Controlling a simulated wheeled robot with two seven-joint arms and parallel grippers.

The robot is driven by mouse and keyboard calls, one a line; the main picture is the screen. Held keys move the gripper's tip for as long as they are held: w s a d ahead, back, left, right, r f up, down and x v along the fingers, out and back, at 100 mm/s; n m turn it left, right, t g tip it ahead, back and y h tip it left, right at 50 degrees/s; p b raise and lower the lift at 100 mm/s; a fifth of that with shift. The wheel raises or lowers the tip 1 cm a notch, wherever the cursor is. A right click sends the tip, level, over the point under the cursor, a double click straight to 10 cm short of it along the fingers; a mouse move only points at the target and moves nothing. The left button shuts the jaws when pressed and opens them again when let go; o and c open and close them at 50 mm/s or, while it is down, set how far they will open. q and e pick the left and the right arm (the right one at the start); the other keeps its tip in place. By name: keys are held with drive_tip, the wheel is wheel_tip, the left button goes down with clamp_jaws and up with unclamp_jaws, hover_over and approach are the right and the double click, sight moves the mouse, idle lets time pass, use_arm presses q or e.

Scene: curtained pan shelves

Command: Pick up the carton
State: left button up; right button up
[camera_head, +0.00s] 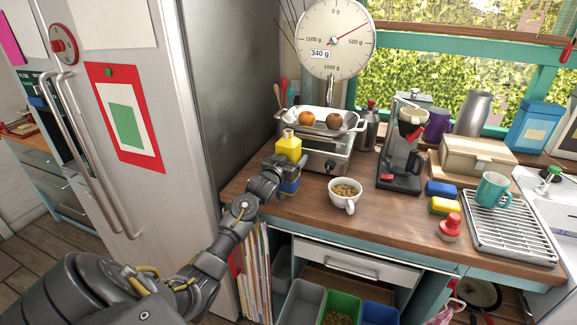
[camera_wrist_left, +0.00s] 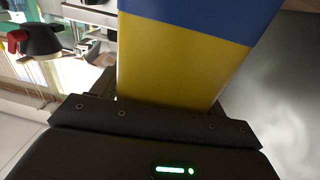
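The carton (camera_head: 288,146) is yellow with a blue lower part and a small cap on top. It stands roughly upright at the left end of the wooden counter, beside the scale. My left gripper (camera_head: 276,176) is around its middle, reaching in from the left. In the left wrist view the carton (camera_wrist_left: 185,55) fills the space in front of the palm, yellow and blue, with dark finger parts close against both sides. The fingertips are hidden. I cannot tell whether the carton's base touches the counter. My right gripper is not in view.
A white cup (camera_head: 345,194) of brown pieces stands close right of the carton. A scale (camera_head: 322,150) holding round fruit is behind. A coffee maker (camera_head: 402,150) is farther right. The fridge (camera_head: 205,120) is close on the left. The counter's front middle is clear.

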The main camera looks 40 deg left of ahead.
use_arm(q)
drive_tip(key=c, duration=0.7)
